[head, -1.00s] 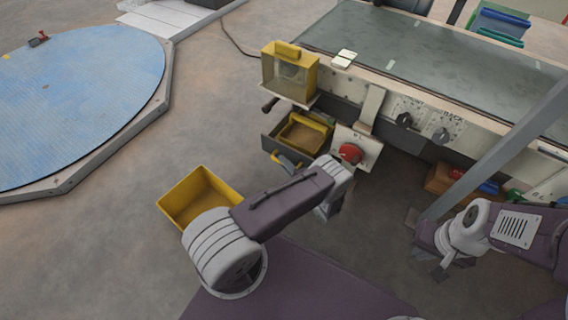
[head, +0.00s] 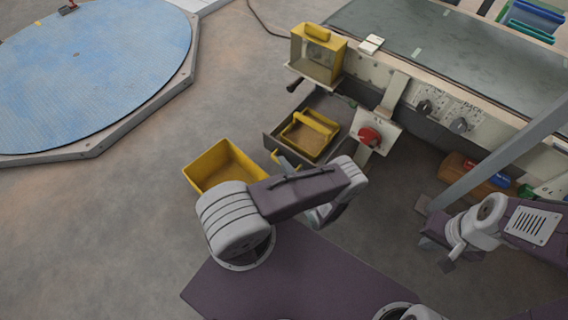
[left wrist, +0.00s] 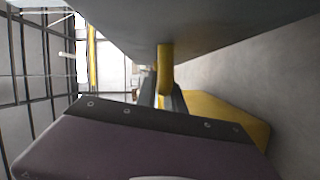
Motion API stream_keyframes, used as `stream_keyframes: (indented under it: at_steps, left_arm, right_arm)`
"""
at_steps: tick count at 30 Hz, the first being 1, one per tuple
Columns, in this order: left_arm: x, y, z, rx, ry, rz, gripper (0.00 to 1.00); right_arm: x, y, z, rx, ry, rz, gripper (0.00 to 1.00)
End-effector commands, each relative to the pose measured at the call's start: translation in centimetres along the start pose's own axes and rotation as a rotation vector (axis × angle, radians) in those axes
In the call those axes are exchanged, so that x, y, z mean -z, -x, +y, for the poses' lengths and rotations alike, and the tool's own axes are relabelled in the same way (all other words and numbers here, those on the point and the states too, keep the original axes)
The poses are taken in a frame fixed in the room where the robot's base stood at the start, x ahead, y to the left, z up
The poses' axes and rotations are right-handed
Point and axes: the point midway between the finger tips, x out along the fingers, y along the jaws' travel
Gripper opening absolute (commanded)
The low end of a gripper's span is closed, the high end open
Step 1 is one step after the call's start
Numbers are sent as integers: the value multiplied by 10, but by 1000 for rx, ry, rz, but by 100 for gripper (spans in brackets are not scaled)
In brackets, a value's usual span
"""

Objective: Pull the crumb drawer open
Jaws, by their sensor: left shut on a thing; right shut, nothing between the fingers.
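The crumb drawer (head: 272,144) stands out from the front of the machine below the yellow box-shaped unit. A yellow tray with a handle (head: 311,137) is inside it. My left gripper (head: 284,162) is at the drawer's front, partly hidden by my forearm. In the left wrist view the drawer's grey front (left wrist: 215,28) fills the top, and my left fingers (left wrist: 163,98) are shut on its yellow handle (left wrist: 165,68). My right gripper (head: 447,264) is shut and empty at the lower right, away from the drawer.
An open yellow bin (head: 222,168) stands on the floor just left of my left arm. A red knob (head: 369,136) on a pale plate is close right of the drawer. A grey slanted post (head: 500,160) stands near my right arm.

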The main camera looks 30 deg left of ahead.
Motion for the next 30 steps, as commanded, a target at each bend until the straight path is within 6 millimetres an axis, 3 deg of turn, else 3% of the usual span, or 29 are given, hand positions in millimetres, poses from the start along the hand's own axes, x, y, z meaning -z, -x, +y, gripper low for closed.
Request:
stream_keyframes:
  at_steps: [2, 3, 5, 15, 22, 23, 24, 27, 30]
  left_arm:
    - [-1, 0, 0, 1, 0, -2, 0]
    - [-1, 0, 0, 1, 0, -2, 18]
    - [-1, 0, 0, 1, 0, -2, 34]
    - [0, 0, 3, 1, 0, -1, 34]
    - [8, 4, 46, 0, 0, -1, 34]
    - [9, 5, 54, -1, 1, -2, 36]
    - [2, 13, 53, -5, 4, -8, 48]
    - [-8, 31, 66, -7, 7, -10, 68]
    - [-18, 50, 79, -6, 11, -13, 68]
  right_arm:
    - [0, 0, 0, 0, 0, 0, 0]
    - [0, 0, 0, 0, 0, 0, 0]
    - [0, 0, 0, 0, 0, 0, 0]
    - [0, 3, 0, 0, 0, 0, 0]
    - [4, 39, -1, 0, 0, 0, 0]
    - [5, 45, -1, 0, 0, 0, 0]
    - [4, 42, -1, 0, 0, 0, 0]
    - [5, 50, -1, 0, 0, 0, 0]
    - [6, 58, -1, 0, 0, 0, 0]
